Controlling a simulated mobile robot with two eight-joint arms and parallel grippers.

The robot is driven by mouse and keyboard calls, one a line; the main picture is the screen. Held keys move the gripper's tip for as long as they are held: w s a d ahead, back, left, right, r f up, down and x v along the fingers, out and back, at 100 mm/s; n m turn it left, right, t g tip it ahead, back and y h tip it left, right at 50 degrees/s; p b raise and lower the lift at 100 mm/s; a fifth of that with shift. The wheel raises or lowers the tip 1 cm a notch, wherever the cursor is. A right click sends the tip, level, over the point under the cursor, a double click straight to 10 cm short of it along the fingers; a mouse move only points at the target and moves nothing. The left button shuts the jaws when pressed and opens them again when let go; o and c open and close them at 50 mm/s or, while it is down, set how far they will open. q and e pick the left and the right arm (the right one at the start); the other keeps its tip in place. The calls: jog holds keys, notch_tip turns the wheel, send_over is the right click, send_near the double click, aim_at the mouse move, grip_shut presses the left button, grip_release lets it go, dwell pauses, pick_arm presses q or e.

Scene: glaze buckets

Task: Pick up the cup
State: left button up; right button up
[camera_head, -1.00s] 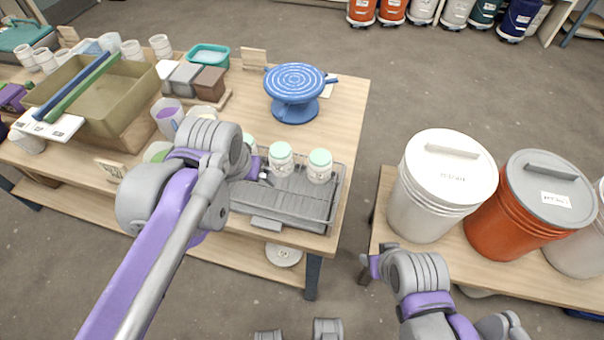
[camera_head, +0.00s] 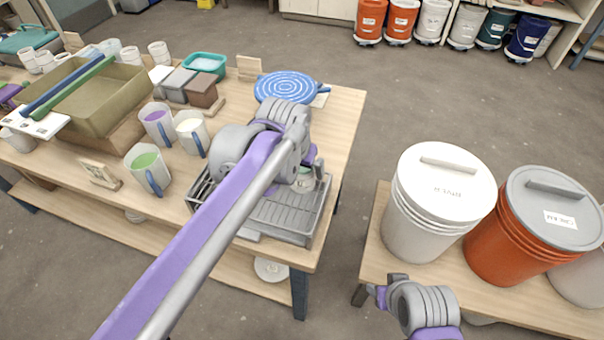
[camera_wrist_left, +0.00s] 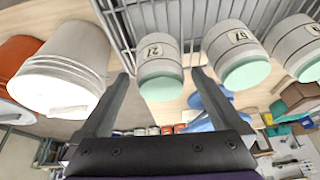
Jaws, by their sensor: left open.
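Several pale cups with mint-green ends stand in the grey drying rack (camera_head: 290,222). In the left wrist view they are the cup marked 21 (camera_wrist_left: 159,62), the cup marked 67 (camera_wrist_left: 238,55) and another cup (camera_wrist_left: 298,46) at the right edge. My left gripper (camera_head: 316,170) is over the rack's right part. In its wrist view it is open (camera_wrist_left: 160,74), with its fingertips on either side of the cup marked 21 in the picture; contact cannot be told. In the head view my arm hides most of the cups. My right gripper (camera_head: 377,293) is small and unclear.
Glaze pitchers, one with green glaze (camera_head: 147,162), stand left of the rack. A blue banding wheel (camera_head: 287,86) is behind it. A white bucket (camera_head: 437,200) and an orange bucket (camera_head: 510,245) stand on the low bench at right. Floor lies between the tables.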

pick_arm(q)
jog(key=x, duration=0.3)
jog(key=shift+r, duration=0.1)
jog(key=c, duration=1.4)
